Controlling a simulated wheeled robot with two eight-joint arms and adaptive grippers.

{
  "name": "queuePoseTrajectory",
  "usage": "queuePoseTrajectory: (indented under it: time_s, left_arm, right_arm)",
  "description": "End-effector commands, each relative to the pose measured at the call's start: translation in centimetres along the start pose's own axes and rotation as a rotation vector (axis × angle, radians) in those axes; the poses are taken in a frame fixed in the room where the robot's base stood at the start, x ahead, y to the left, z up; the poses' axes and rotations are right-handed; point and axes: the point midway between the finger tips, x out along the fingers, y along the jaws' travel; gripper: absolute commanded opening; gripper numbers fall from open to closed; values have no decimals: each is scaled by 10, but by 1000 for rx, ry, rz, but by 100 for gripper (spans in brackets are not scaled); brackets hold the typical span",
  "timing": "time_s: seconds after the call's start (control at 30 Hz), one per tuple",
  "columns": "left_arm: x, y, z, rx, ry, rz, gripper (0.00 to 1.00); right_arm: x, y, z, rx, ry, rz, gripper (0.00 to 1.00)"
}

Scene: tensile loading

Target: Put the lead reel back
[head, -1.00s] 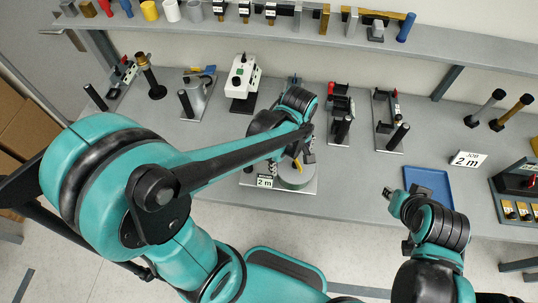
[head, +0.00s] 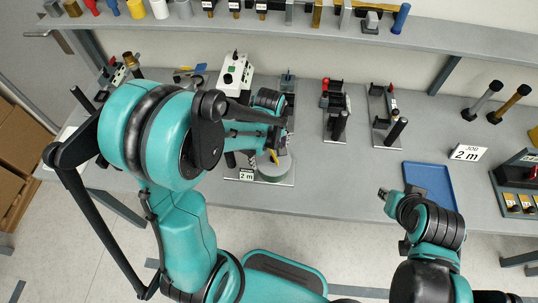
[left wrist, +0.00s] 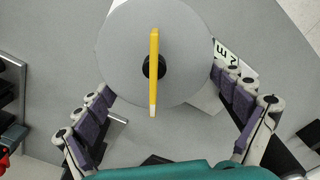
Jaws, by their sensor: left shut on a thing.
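The lead reel is a grey disc (left wrist: 185,85) with a black hub and a yellow bar across it. In the head view the reel (head: 276,168) is at the stand with the "2 m" label (head: 246,175); I cannot tell whether it rests on the plate. My left gripper (left wrist: 162,75) is shut on the reel, with fingers at both sides of its rim. In the head view the left arm and wrist cover the reel's back and most of the fingers. My right gripper (head: 385,193) hangs near the blue tray, away from the reel; its finger opening is too small to tell.
The blue tray (head: 430,168) lies empty at the right, with a "JOB 2 m" card (head: 467,153) behind it. Fixtures with black posts (head: 335,125) stand right of the stand. A white device (head: 233,75) stands behind my left arm. The shelf (head: 330,30) holds several small items.

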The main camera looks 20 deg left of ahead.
Motion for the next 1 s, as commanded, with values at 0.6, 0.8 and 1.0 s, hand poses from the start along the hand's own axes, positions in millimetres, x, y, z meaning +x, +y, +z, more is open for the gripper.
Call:
queuePoseTrajectory:
  time_s: [0.6,0.8,1.0]
  left_arm:
    - [1,0,0,0,0,0,100]
    - [-20,0,0,0,0,0,100]
    - [-66,-1,0,0,0,0,100]
  right_arm:
    - [1,0,1,0,0,0,26]
    - [-7,0,-5,0,0,0,26]
    - [-19,0,-14,0,0,0,26]
